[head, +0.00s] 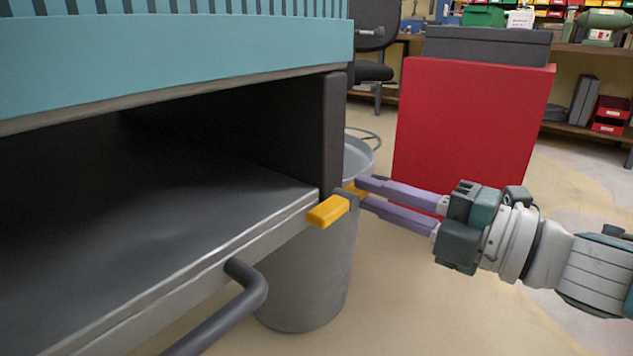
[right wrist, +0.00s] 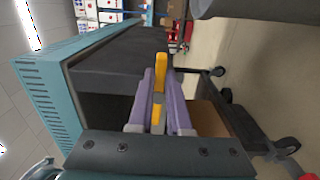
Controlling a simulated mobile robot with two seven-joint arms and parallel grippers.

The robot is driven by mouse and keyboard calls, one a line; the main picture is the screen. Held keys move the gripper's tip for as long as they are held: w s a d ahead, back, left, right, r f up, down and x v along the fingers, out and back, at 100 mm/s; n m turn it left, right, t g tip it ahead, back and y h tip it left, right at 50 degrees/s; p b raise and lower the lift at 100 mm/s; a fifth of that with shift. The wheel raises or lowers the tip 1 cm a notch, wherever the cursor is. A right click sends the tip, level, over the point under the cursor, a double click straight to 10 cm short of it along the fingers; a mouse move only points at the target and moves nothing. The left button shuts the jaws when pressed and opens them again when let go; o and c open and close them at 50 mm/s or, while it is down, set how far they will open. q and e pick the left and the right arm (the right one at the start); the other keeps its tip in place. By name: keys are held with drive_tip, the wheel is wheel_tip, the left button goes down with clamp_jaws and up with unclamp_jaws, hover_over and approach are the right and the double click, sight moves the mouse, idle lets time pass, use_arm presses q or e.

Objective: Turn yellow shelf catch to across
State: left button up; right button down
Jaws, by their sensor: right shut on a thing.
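The yellow shelf catch (head: 329,210) is at the front right corner of the grey shelf (head: 205,210), on a dark pivot. One yellow arm sticks out left in front of the shelf's edge. The other end lies between the fingers of my right gripper (head: 361,191), which reaches in from the right and is shut on it. In the right wrist view, the yellow catch (right wrist: 160,72) shows as a long bar between the purple fingers (right wrist: 161,85). My left gripper is in neither view.
The shelf sits in an open dark bay under a teal housing (head: 170,50). A dark bar handle (head: 248,290) projects below the shelf's front edge. A grey bin (head: 305,280) stands behind the catch. A red cabinet (head: 470,125) stands behind my right gripper. Floor at lower right is clear.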

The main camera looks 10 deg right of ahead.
idle(0.4)
drive_tip(key=c, duration=0.9)
unclamp_jaws()
drive_tip(key=shift+o, duration=0.2)
drive_tip(key=shift+s, duration=0.1)
drive_tip(key=p+v, duration=0.2)
drive_tip(key=v, duration=0.8)
drive_tip(key=shift+p, duration=0.35)
